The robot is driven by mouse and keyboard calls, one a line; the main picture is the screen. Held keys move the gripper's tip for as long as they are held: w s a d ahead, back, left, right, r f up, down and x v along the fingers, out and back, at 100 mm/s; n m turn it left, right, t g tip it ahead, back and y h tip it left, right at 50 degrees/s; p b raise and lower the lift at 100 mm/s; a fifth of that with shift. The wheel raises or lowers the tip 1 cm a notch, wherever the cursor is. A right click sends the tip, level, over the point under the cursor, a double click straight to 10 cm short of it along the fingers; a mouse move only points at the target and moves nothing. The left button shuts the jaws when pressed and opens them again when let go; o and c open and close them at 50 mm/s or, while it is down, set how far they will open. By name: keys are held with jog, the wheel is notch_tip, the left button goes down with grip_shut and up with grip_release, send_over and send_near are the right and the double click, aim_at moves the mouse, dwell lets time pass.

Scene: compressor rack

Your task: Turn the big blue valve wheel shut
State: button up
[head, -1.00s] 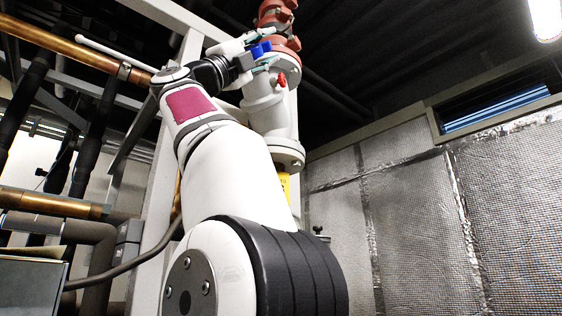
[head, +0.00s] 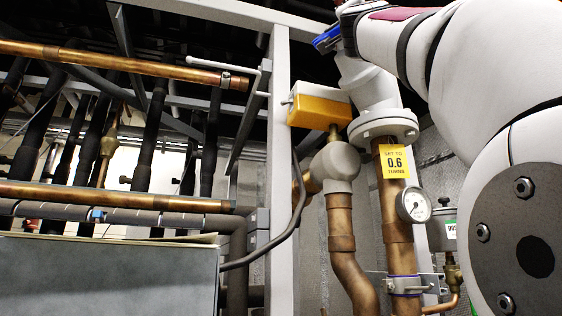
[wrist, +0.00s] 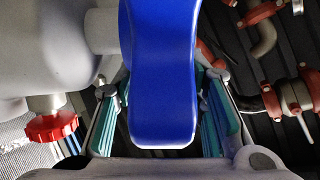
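The blue valve wheel (head: 327,40) shows only in part at the top of the head view, on the grey valve body (head: 368,88). In the wrist view a thick blue part of the wheel (wrist: 160,75) fills the middle. My gripper (wrist: 163,115) has its two teal-padded fingers spread, one on each side of this blue part. A narrow gap seems to show beside the left finger; contact on the right is unclear. In the head view my fingers are out of frame or hidden. A yellow tag (head: 394,161) below the valve reads "SET TO 0.6 TURNS".
A yellow-and-white box (head: 318,108) sits left of the valve. A pressure gauge (head: 413,206) is below it. A pale upright post (head: 279,170) and copper pipes (head: 120,62) stand left. A red knob (wrist: 51,128) is at the wrist view's left; red-flanged pipes (wrist: 264,102) are at right.

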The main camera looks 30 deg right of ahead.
jog(key=shift+w+d+r+n+t+y+p, duration=0.1)
jog(key=shift+w+r+n+t+y+p, duration=0.1)
jog(key=shift+n+t+y+p, duration=0.95)
jog(key=shift+w+r+n+t+y+p, duration=0.1)
jog(key=shift+r+n+t+y+p, duration=0.35)
jog(key=shift+n+y, duration=1.15)
jog(key=shift+w+d+n+t+y+p, duration=0.15)
jog(key=shift+n+t+y+p, duration=0.9)
jog(key=shift+y, duration=0.8)
jog(key=n+y+p, duration=0.1)
jog(key=y+p, duration=0.1)
jog(key=n+y+p, duration=0.1)
jog(key=y+p, duration=0.1)
jog(key=p, duration=0.1)
jog(key=w+n+y+p, duration=0.1)
jog(key=n+y+p, duration=0.1)
jog(key=shift+r, duration=0.25)
jog(key=p, duration=0.1)
jog(key=n+y+p, duration=0.1)
jog(key=p, duration=0.1)
jog(key=shift+w+y, duration=0.2)
jog(key=shift+y, duration=0.1)
jog(key=shift+r+n+p, duration=0.1)
jog(key=shift+n+p, duration=0.2)
jog(key=shift+p, duration=0.25)
jog(key=shift+w+n+g+y+p, duration=0.2)
jog(key=shift+n+g+y+p, duration=0.1)
jog(key=shift+y+p, duration=0.55)
